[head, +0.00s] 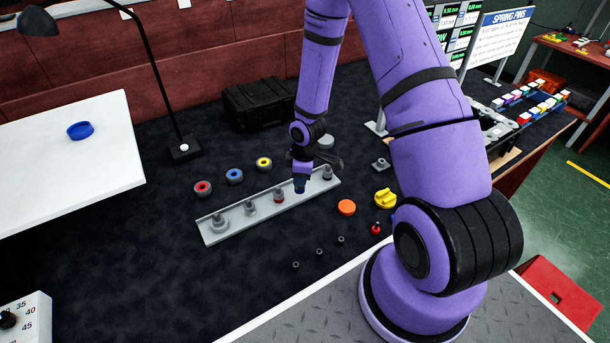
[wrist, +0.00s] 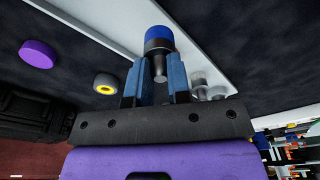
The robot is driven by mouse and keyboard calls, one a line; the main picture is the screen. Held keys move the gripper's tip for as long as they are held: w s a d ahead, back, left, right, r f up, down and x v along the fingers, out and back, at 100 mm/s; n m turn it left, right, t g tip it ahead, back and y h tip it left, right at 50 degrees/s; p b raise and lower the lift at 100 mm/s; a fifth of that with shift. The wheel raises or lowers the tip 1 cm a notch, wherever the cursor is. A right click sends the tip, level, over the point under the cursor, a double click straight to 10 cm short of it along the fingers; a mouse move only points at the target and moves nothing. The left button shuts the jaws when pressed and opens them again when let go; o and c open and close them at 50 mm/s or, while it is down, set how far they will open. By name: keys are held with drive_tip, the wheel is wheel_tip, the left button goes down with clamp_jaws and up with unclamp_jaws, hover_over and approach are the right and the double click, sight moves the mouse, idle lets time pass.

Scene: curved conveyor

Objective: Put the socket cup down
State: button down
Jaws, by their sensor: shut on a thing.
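My gripper (head: 300,181) is over the long grey rail (head: 265,211), between two of the pieces standing on it. In the wrist view, my gripper (wrist: 158,62) is shut on the socket cup (wrist: 160,38), a dark cylinder with a blue end and a narrow grey stem. The stem lies between the two blue fingers. In the head view the cup is a small dark blue shape, hard to tell from the fingers. I cannot tell whether the cup touches the rail. Several grey pieces stand along the rail, among them a wide-based one (head: 219,224) at its left end.
Red (head: 203,188), blue (head: 234,176) and yellow (head: 264,163) ringed parts lie behind the rail. An orange disc (head: 346,207) and a yellow knob (head: 385,198) lie to its right. A black case (head: 260,101) and a desk lamp (head: 186,149) stand further back.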

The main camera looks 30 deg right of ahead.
drive_tip(key=w+d, duration=0.3)
drive_tip(key=shift+d+f, duration=0.25)
drive_tip(key=shift+d, duration=0.1)
drive_tip(key=shift+w+d+f, duration=0.1)
drive_tip(key=shift+d+f, duration=0.05)
drive_tip(key=shift+f, duration=0.75)
drive_tip(key=shift+w+d+f, duration=0.1)
drive_tip(key=shift+f, duration=0.8)
drive_tip(key=c, duration=1.1)
unclamp_jaws()
drive_tip(key=shift+f, duration=0.1)
